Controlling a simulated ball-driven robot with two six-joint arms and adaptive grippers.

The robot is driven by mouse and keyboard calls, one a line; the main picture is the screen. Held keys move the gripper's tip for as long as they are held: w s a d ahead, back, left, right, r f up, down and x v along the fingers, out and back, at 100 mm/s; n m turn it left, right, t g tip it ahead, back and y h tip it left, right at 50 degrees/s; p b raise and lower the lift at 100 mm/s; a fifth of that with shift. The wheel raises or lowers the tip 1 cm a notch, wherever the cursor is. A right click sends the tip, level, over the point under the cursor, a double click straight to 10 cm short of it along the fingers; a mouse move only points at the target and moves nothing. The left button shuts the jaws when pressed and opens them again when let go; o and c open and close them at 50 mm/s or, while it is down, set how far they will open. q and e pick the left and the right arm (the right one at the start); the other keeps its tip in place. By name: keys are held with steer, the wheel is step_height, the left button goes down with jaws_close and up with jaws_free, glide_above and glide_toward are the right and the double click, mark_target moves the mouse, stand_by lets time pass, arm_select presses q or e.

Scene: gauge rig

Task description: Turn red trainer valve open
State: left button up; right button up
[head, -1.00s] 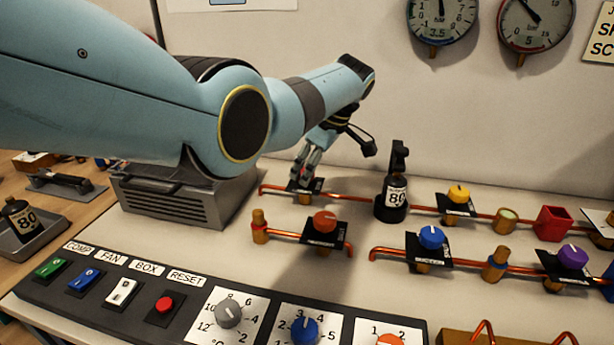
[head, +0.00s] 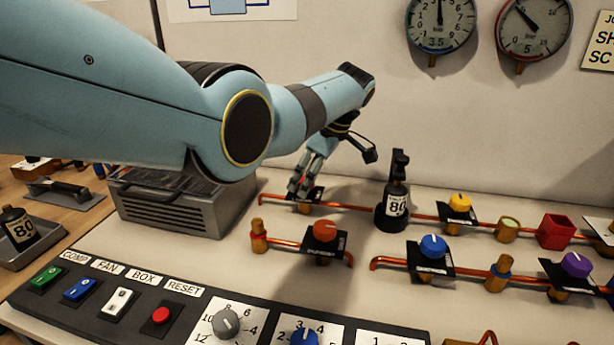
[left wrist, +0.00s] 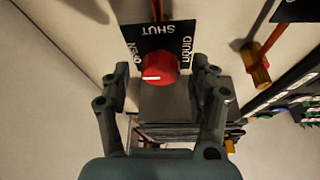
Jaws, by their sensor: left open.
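The white mark on the knob points left in that picture, roughly toward the OPEN side. My left gripper (left wrist: 158,88) is open, with one finger on each side of the knob and visible gaps between. In the head view my left gripper (head: 302,184) is over the plate (head: 306,197) on the back copper pipe. Its fingers hide most of the knob there. My right gripper is not in view.
An orange-knobbed valve (head: 326,231) stands just in front, and a black bottle-shaped object marked 80 (head: 396,205) stands to the right. A grey vented box (head: 172,203) is at left. Yellow (head: 460,202), blue (head: 433,246) and purple (head: 576,265) knobs lie further right.

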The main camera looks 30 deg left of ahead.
arm_select(q)
steer(key=shift+r, duration=0.15)
steer(key=v, duration=1.1)
steer(key=shift+d+r, duration=0.15)
steer(key=shift+r, duration=0.2)
